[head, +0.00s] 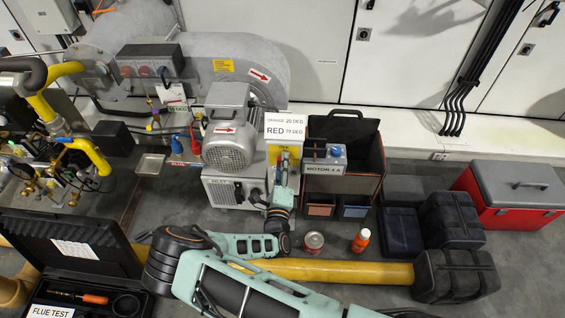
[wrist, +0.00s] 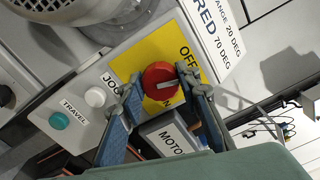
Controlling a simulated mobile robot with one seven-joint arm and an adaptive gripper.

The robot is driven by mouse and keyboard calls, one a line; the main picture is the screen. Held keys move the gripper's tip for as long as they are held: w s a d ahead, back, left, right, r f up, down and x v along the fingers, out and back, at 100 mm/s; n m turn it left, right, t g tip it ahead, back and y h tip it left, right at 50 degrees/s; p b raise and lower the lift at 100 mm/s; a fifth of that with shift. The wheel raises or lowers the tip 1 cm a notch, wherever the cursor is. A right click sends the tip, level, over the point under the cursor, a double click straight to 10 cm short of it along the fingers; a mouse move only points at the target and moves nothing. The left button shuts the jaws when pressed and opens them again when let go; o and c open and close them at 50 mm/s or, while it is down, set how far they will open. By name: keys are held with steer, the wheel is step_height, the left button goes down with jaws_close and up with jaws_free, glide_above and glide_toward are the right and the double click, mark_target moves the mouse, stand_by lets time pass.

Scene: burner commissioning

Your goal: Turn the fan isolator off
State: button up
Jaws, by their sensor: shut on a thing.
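The fan isolator is a red rotary knob (wrist: 162,88) on a yellow plate (wrist: 128,64) lettered OFF above and ON below in the wrist view. A pale pointer mark on the knob lies roughly level in the picture; I cannot tell exactly which position it marks. My gripper (wrist: 158,92) has one finger on each side of the knob and is shut on it. In the head view my gripper (head: 283,163) is at the panel beneath the RED 70 DEG sign (head: 285,132), and mostly covers the knob.
A white JOG button (wrist: 95,97) and a green TRAVEL button (wrist: 59,120) sit left of the knob. The MOTOR 4 A box (head: 325,158) stands close at the right. A grey fan motor (head: 228,140) is at the left. A can (head: 313,243) and an orange bottle (head: 361,240) stand on the floor.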

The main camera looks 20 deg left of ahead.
steer(key=shift+f+n, duration=0.1)
steer(key=shift+n, duration=1.8)
steer(key=o, duration=1.1)
steer(key=shift+s, duration=0.15)
steer(key=v, duration=1.2)
